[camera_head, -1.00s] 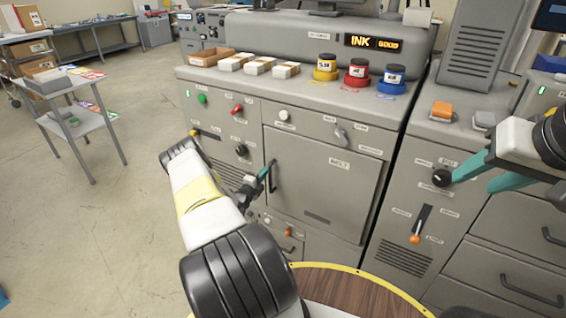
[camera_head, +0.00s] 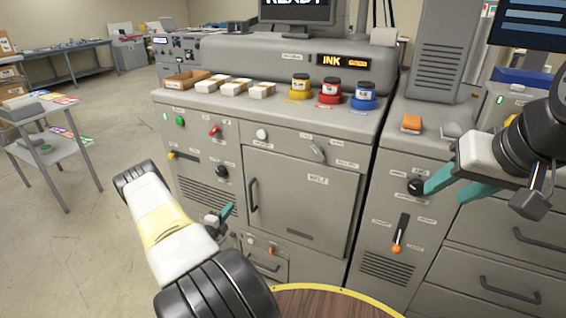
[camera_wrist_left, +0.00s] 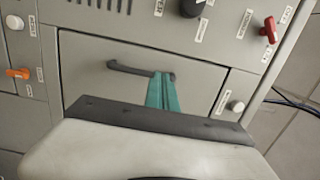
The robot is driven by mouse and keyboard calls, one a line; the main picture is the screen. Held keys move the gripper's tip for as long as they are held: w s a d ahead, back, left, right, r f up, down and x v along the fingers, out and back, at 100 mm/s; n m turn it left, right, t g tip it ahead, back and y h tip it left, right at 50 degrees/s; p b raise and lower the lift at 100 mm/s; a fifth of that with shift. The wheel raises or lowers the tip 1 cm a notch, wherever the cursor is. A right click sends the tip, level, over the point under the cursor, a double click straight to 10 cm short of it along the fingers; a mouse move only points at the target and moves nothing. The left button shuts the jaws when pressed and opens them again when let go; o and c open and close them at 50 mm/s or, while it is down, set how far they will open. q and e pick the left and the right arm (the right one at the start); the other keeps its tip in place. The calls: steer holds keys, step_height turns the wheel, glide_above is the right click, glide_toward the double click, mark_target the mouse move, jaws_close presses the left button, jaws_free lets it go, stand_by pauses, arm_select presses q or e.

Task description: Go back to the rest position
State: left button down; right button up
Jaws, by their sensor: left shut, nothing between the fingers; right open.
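My left gripper (camera_head: 226,211) has teal fingers and is in front of the grey machine, left of the closed door's handle (camera_head: 253,195). In the left wrist view the left gripper (camera_wrist_left: 160,76) is shut and empty, its fingers overlapping the drawer's dark handle (camera_wrist_left: 122,68); whether they touch it I cannot tell. My right gripper (camera_head: 447,187) is at the right, its two teal fingers spread apart with nothing between them, in front of the right-hand cabinet near a black knob (camera_head: 415,186).
The grey machine (camera_head: 330,180) has a closed door. On top stand yellow (camera_head: 300,87), red (camera_head: 329,92) and blue (camera_head: 364,96) ink pots, white packs (camera_head: 234,88) and a cardboard tray (camera_head: 186,80). A small cart (camera_head: 60,128) stands left on open floor. A round brown top (camera_head: 330,303) is close in front.

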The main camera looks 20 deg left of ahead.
arm_select(q)
steer(key=w+d+r+n+g, duration=0.1)
steer(key=w+r+g, duration=0.1)
steer(key=w+r, duration=0.5)
steer(key=w+d+r+n+g, duration=0.1)
steer(key=w+r+n+g, duration=0.15)
steer(key=r, duration=0.75)
steer(key=s+d+r+n+g+y, duration=0.15)
steer(key=d+r, duration=0.25)
steer(key=r, duration=0.4)
steer(key=d+r+n, duration=0.2)
steer(key=d+r, duration=0.1)
steer(key=r, duration=0.5)
steer(key=s+d+r+n+g, duration=0.2)
steer(key=s+d+r+n, duration=0.1)
steer(key=s+d+r, duration=0.4)
steer(key=s+d+r+n+g, duration=0.1)
steer(key=s+d+r+n, duration=0.2)
steer(key=s+d+r, duration=0.45)
steer(key=s+d+f+n+g+h, duration=0.1)
steer(key=s+d, duration=0.3)
steer(key=s, duration=0.7)
steer(key=s+d+f+n+g+h, duration=0.1)
steer(key=s+d+n+h, duration=0.1)
steer(key=s, duration=0.8)
steer(key=shift+s+d+n+g, duration=0.4)
steer(key=shift+d+n, duration=0.5)
steer(key=shift+d, duration=0.35)
